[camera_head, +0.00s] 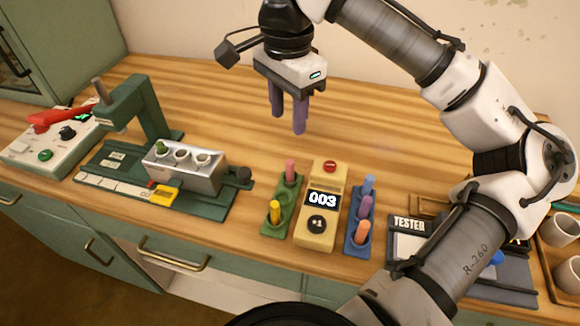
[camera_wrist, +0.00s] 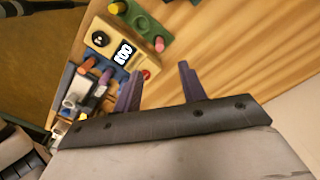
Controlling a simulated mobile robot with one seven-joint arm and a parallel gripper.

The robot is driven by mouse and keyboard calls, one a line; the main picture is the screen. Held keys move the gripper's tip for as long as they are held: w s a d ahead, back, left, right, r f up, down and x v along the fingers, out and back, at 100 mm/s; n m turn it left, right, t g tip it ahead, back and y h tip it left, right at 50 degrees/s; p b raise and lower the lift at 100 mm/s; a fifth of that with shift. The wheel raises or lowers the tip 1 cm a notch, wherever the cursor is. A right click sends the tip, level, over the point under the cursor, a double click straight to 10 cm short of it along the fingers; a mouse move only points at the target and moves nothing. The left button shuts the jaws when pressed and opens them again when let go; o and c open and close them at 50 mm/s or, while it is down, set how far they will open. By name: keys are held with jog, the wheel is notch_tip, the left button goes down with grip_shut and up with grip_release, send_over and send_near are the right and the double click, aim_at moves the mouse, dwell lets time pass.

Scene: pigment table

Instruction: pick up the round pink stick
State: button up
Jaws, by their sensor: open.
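The round pink stick (camera_head: 291,170) stands upright in the back hole of a green holder (camera_head: 284,203), with a yellow stick (camera_head: 274,211) in front of it. In the wrist view the pink stick (camera_wrist: 160,44) shows at the end of the green holder (camera_wrist: 146,24), beyond my fingertips. My gripper (camera_head: 288,118) is open and empty, fingers pointing down, above the table behind the holder. It also shows in the wrist view (camera_wrist: 160,75), with a clear gap between its purple fingers.
A yellow counter box (camera_head: 318,222) reading 003 stands right of the green holder. A blue holder (camera_head: 357,235) with several sticks stands beyond it. A green press with a metal block (camera_head: 185,172) is at left. The wooden table behind is clear.

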send_over(290, 162)
notch_tip(290, 162, down, 7)
jog(key=shift+s+a+f, duration=0.1)
jog(key=shift+f+p, duration=0.5)
jog(key=shift+f, duration=2.45)
grip_shut()
